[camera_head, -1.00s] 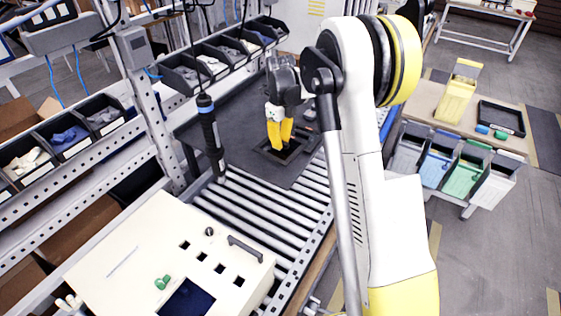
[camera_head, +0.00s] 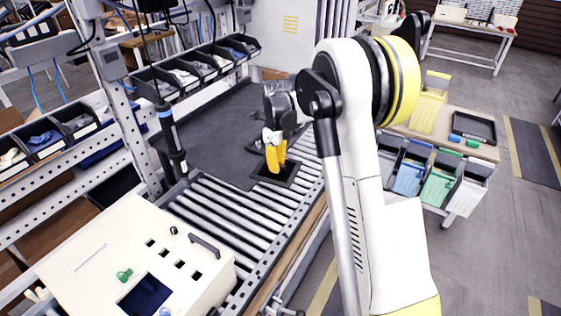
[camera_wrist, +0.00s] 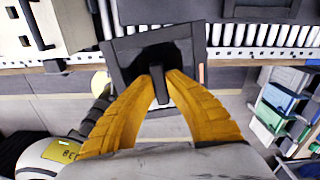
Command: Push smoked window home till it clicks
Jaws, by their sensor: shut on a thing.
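My gripper (camera_head: 275,169) has yellow fingers pointing down, closed on a short dark bar (camera_wrist: 158,84) at the middle of a square dark panel (camera_head: 289,181). In the wrist view the panel (camera_wrist: 122,57) shows a grey frame around a black centre and sits slightly tilted in the picture. It looks like the smoked window, though I cannot see through it. It overlaps the rollers and the conveyor's side rail. The fingers hide part of its near side. A cream box (camera_head: 80,266) with a dark blue rectangle (camera_head: 146,296) stands on the rollers at lower left.
A dark mat (camera_head: 205,150) covers the far rollers. The rollers (camera_head: 235,212) between panel and box are bare. A hanging tool (camera_head: 171,140) is left of my gripper. Shelf bins (camera_head: 190,75) line the left. A side table (camera_head: 420,146) with coloured bins stands right.

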